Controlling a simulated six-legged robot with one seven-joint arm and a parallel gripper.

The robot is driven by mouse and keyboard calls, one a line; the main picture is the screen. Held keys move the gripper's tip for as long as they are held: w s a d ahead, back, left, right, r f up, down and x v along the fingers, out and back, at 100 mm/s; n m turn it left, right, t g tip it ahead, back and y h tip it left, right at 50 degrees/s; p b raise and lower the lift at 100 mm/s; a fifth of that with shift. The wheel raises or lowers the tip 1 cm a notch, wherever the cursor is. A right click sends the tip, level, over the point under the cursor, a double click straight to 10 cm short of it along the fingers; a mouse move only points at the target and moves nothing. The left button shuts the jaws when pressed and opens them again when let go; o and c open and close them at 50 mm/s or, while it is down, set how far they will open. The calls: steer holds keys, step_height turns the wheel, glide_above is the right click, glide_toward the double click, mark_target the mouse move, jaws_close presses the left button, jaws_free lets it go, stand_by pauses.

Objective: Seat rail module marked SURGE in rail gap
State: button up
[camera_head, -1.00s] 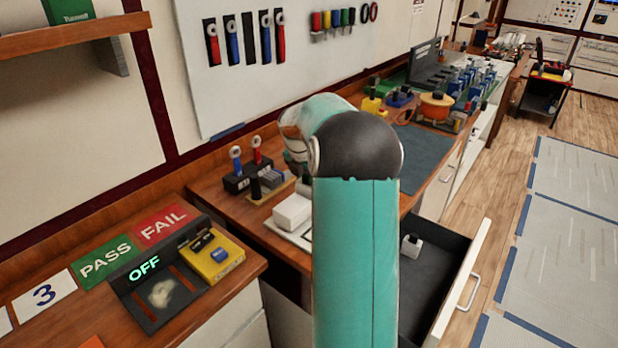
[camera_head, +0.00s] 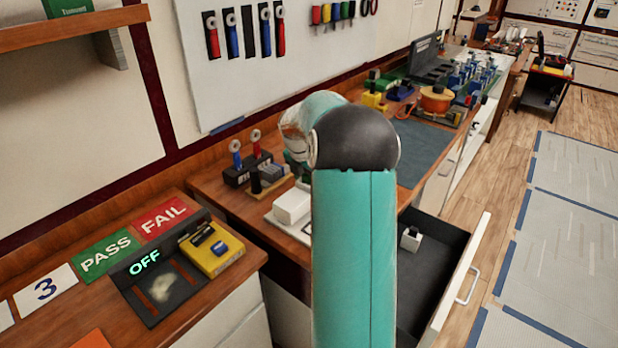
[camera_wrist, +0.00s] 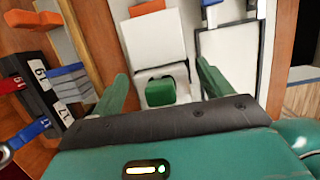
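In the wrist view my gripper (camera_wrist: 161,72) is open, its two green fingers well apart. A white module with a green knob (camera_wrist: 160,91) lies between the fingers, with space on both sides. No SURGE marking is readable on it. Grey modules (camera_wrist: 72,84) sit side by side at the left of the wrist view; they also show on a wooden base in the head view (camera_head: 274,173). I cannot make out the rail gap. In the head view my own arm hides my fingers and the green-knobbed module.
A white box (camera_head: 292,205) stands on the bench beside my arm. An open drawer (camera_head: 425,290) holds a white piece with a dark top (camera_head: 411,238). Black holders with upright red and blue tools (camera_head: 240,175) stand behind. A yellow device (camera_head: 212,256) sits at the left.

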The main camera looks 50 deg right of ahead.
steer(key=shift+r, duration=0.1)
steer(key=v, duration=1.3)
steer(key=shift+r, duration=0.3)
steer(key=shift+a, duration=0.15)
steer(key=s+a+r+m+t, duration=0.1)
steer(key=s+a+r+m, duration=0.15)
steer(key=a, duration=0.45)
steer(key=s+a+r+m+t, duration=0.1)
steer(key=a+m, duration=0.2)
steer(key=a, duration=0.5)
steer(key=s+a+r+m, duration=0.1)
steer(key=s+a+m, duration=0.15)
steer(key=a, duration=0.45)
steer(key=s+a+f+m+t+y, duration=0.1)
steer(key=s+a+f+m, duration=0.1)
steer(key=s+a+m, duration=0.3)
steer(key=s+a+f+m+t+y, duration=0.2)
steer(key=s+a+m, duration=0.4)
steer(key=a, duration=0.5)
steer(key=s+f, duration=0.1)
steer(key=s, duration=0.1)
steer(key=shift+s, duration=0.4)
